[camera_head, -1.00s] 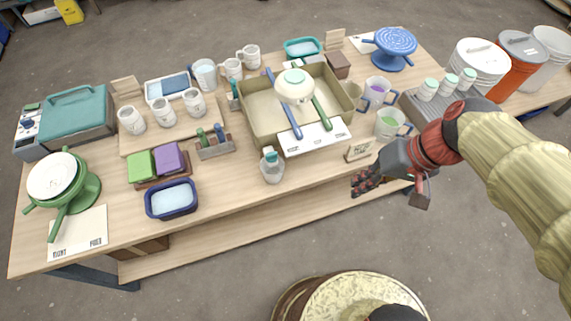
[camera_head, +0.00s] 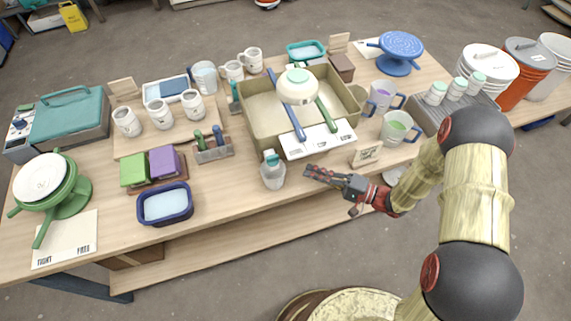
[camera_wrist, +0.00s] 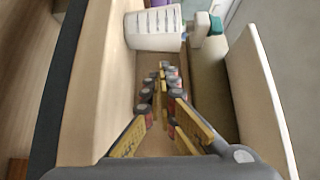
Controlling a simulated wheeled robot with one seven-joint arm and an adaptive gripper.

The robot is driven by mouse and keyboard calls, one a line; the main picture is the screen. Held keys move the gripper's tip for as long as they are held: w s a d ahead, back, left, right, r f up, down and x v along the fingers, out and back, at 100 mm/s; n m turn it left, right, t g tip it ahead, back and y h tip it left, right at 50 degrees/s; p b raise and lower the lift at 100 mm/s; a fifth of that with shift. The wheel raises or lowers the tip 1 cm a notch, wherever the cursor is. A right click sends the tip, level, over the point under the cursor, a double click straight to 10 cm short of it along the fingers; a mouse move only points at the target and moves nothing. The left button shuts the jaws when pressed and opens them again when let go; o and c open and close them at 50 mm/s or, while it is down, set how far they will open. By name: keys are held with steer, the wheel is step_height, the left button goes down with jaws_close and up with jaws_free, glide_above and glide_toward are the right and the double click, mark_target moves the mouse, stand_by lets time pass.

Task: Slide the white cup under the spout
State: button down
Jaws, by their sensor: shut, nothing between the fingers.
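Several white cups stand on the table. Three are in a row on the board at left, one of them here (camera_head: 160,113), and others stand behind them, such as this mug (camera_head: 232,70). I cannot tell which is the task's cup, and I cannot make out a spout. My gripper (camera_head: 308,171) is shut and empty near the table's front edge, right of a clear bottle with a teal cap (camera_head: 272,176).
A small sign (camera_head: 366,156) is near the gripper. A blue tub (camera_head: 165,205) is front left. Bare tabletop lies between tub and bottle.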

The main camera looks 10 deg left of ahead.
mark_target(274, 176)
steer(key=shift+w+f, duration=0.2)
steer(key=shift+f, duration=0.1)
steer(key=shift+a+t, duration=0.3)
steer(key=shift+a, duration=0.05)
steer(key=b+x, duration=0.2)
steer(key=x, duration=0.7)
steer(key=shift+s+d, duration=0.35)
steer(key=shift+s, duration=0.5)
steer(key=shift+d, duration=0.1)
